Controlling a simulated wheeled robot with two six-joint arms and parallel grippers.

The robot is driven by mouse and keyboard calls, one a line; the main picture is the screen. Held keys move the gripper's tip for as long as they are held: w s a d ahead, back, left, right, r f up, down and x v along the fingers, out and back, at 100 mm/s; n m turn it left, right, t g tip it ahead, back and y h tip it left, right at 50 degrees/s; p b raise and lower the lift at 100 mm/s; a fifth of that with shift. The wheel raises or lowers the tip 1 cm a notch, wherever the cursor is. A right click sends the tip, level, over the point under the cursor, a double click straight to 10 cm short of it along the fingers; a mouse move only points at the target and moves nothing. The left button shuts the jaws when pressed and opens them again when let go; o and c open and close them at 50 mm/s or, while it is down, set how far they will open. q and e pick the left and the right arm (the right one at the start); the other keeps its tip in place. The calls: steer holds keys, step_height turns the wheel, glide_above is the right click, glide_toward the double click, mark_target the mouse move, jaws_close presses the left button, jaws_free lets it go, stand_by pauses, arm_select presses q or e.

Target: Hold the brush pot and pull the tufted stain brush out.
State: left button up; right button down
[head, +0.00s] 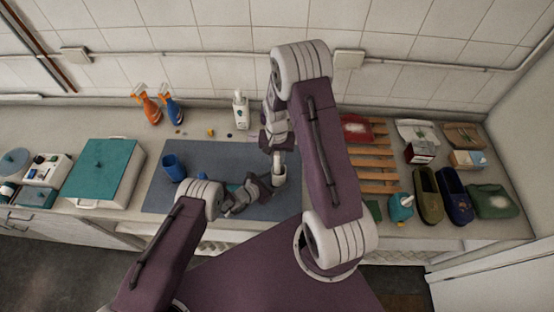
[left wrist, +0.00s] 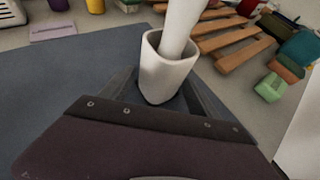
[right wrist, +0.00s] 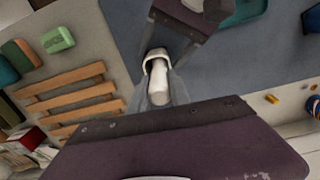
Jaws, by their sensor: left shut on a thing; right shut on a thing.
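The white brush pot (head: 280,177) stands upright near the right end of the blue-grey mat (head: 225,160). My left gripper (head: 266,184) is shut around it from the left; in the left wrist view its fingers lie on both sides of the pot (left wrist: 166,78). The thick white handle of the stain brush (left wrist: 183,25) rises from the pot's mouth. My right gripper (head: 278,151) is shut on this handle above the pot. The right wrist view shows the handle (right wrist: 160,85) between the fingers, with the pot rim (right wrist: 156,53) beyond. The brush's tufts are hidden.
A blue cup (head: 173,167) stands on the mat's left part. Spray bottles (head: 150,107) and a white pump bottle (head: 241,110) stand behind. A wooden rack (head: 373,165) and shoes (head: 453,194) lie right. A teal-lidded box (head: 103,170) stands left.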

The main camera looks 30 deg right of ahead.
mark_target(277, 153)
steer(key=shift+r, duration=2.7)
arm_select(q)
steer(key=o, duration=1.5)
steer(key=shift+c, duration=0.2)
steer(key=v, duration=1.2)
steer(key=shift+a, duration=0.1)
arm_select(e)
steer(key=shift+r+p, duration=1.75)
steer(key=shift+r, duration=0.25)
arm_select(q)
step_height(277, 153, up, 3)
steer(key=shift+r, duration=0.1)
arm_select(e)
steer(key=shift+f, duration=0.1)
